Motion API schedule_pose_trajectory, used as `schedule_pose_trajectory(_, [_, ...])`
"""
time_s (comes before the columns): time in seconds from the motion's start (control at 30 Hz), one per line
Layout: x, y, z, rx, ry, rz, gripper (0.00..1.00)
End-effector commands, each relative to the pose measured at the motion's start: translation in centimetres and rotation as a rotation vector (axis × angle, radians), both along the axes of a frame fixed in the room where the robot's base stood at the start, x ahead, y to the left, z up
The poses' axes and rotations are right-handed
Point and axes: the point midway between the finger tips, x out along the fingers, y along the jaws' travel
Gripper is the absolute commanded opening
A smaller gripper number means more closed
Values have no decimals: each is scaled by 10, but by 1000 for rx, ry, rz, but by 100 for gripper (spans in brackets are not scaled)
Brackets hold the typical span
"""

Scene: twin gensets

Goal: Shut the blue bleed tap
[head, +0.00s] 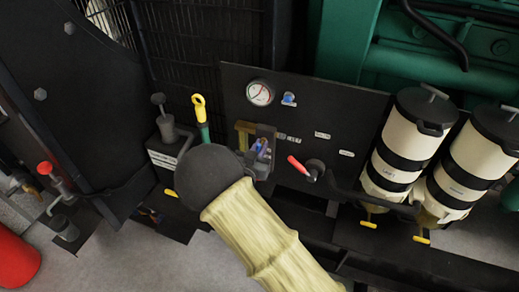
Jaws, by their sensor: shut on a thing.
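A small blue piece (262,147), which looks like the blue tap's handle, shows at the dark panel, between the jaws of my gripper (261,149). My gripper is shut on it, and the grey jaws hide most of it. Which way the handle is turned cannot be told. My dark round wrist and pale sleeved arm reach up from the bottom and cover the area to the lower left of the jaws. Another small blue fitting (288,99) sits higher on the panel, next to the gauge, apart from my gripper.
The dark panel (345,105) carries a round gauge (260,92) and a red-handled lever (299,165) right of my gripper. A yellow ring-topped dipstick (199,108) stands to the left. Two cream filter canisters (410,140) (468,165) stand at right. Grey floor lies lower left.

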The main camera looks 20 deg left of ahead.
Motion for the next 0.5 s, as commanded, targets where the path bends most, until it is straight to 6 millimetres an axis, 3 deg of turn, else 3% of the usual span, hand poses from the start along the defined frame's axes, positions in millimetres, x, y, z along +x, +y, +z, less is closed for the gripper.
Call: schedule_pose_trajectory(0.5, [0, 0, -7, 427, -33, -1, 0])
